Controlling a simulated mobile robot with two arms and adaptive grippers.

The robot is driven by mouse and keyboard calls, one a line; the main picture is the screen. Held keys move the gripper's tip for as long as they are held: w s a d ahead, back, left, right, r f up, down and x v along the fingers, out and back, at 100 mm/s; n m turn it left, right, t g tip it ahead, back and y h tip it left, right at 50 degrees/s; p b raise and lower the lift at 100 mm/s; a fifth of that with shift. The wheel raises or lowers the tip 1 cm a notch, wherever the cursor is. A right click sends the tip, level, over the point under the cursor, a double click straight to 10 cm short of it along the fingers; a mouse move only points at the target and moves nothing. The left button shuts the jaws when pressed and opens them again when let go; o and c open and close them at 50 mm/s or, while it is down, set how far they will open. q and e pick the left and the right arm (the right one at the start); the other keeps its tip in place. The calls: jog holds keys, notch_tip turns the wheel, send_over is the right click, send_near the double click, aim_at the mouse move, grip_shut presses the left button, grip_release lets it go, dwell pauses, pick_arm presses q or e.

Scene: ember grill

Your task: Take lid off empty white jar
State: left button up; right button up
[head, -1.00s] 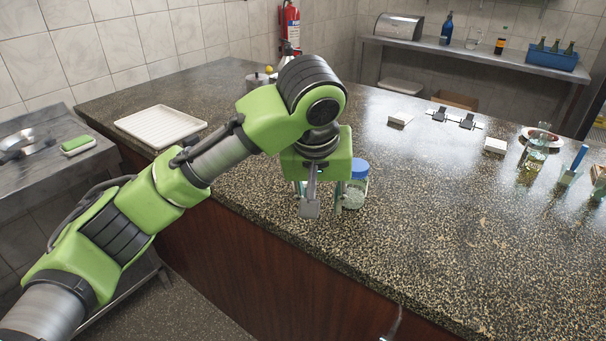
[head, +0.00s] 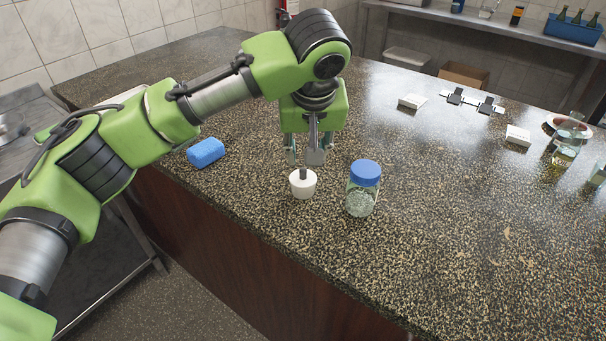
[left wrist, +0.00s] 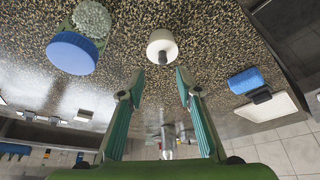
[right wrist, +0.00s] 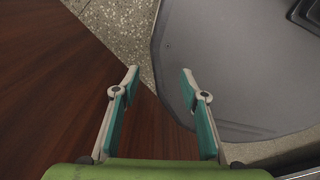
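The small white jar (head: 302,186) stands upright on the speckled counter, with a dark knob (head: 303,174) on its lid. It also shows in the left wrist view (left wrist: 161,43), where the knob points toward the gripper. My left gripper (head: 306,160) points down just above the jar. In the left wrist view its two fingers (left wrist: 160,75) are apart with nothing between them, and the knob lies just beyond the tips. My right gripper (right wrist: 159,76) is open and empty, near a dark wood panel and a grey surface. The jar's inside is hidden.
A glass jar with a blue lid (head: 363,173) stands close to the right of the white jar. A blue block (head: 206,152) lies to the left. White boxes (head: 412,102) and a glass flask (head: 570,135) stand farther right. The counter's front right is clear.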

aim_at(303, 170)
pick_arm(q)
jog(key=shift+x, duration=1.15)
jog(key=shift+w+a+f+p, duration=0.15)
jog(key=shift+w+f+p, duration=0.15)
jog(key=shift+f, duration=0.2)
jog(key=shift+w+a+f+p, duration=0.2)
jog(key=shift+w+f, duration=0.1)
jog(key=shift+f, duration=0.2)
jog(key=shift+x, duration=1.25)
jog(key=shift+f, duration=0.2)
grip_shut()
pick_arm(e)
jog(key=shift+w+r, duration=0.7)
jog(key=shift+w, duration=0.1)
